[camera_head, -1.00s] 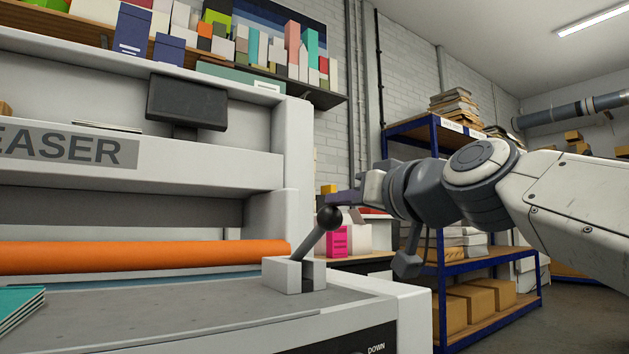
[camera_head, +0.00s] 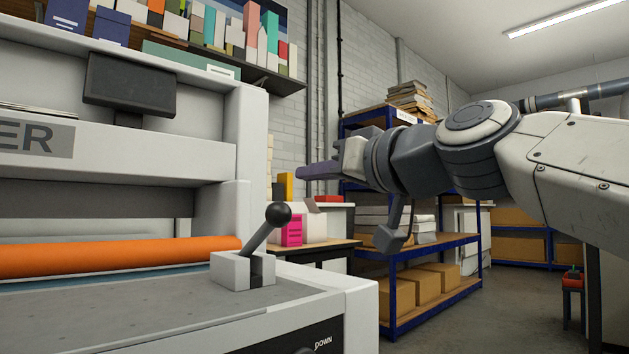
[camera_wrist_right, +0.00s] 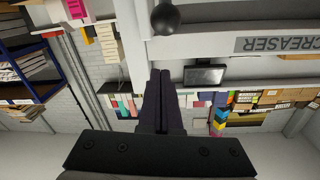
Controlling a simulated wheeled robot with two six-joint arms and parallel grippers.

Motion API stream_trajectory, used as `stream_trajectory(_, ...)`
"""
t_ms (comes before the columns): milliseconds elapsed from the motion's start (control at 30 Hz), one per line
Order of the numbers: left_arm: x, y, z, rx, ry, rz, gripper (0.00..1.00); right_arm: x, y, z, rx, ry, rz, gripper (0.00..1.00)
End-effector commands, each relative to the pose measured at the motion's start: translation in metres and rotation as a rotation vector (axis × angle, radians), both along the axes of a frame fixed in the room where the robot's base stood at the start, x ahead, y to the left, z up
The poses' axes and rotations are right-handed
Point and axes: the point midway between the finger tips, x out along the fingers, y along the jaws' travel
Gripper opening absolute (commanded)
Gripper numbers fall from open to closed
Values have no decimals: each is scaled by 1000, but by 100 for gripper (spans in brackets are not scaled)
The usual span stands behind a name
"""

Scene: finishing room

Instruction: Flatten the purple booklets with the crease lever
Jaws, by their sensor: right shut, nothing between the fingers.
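The crease lever (camera_head: 262,233) stands in a slotted block on the creaser (camera_head: 310,297), tilted up to the right, with a black ball knob (camera_head: 278,214) on top. The knob also shows at the top of the right wrist view (camera_wrist_right: 165,18), beyond the fingertips. My right gripper (camera_head: 301,171) is shut and empty, above and slightly right of the knob and apart from it. Its two dark fingers lie together in the right wrist view (camera_wrist_right: 160,72). No purple booklets can be made out in either view. My left gripper is not in view.
An orange roller (camera_head: 120,255) lies across the creaser bed, left of the lever. A dark monitor (camera_head: 130,85) is mounted above. A blue-framed rack (camera_head: 435,275) with cardboard boxes stands behind my right arm. A table (camera_head: 330,245) holds a pink box (camera_head: 291,231).

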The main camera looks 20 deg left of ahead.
Motion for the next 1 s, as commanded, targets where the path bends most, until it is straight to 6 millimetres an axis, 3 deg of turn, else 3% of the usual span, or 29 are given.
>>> stream_trajectory(100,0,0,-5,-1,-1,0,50,-12,-20,-2,2,-3,-3,0)
stream_trajectory(300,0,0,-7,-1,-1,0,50,-23,-35,-3,2,-2,-1,0)
stream_trajectory(867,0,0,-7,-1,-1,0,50,-24,-37,-2,2,-2,-1,0)
stream_trajectory(1000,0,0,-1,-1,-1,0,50,-22,-34,-18,-32,36,2,0)
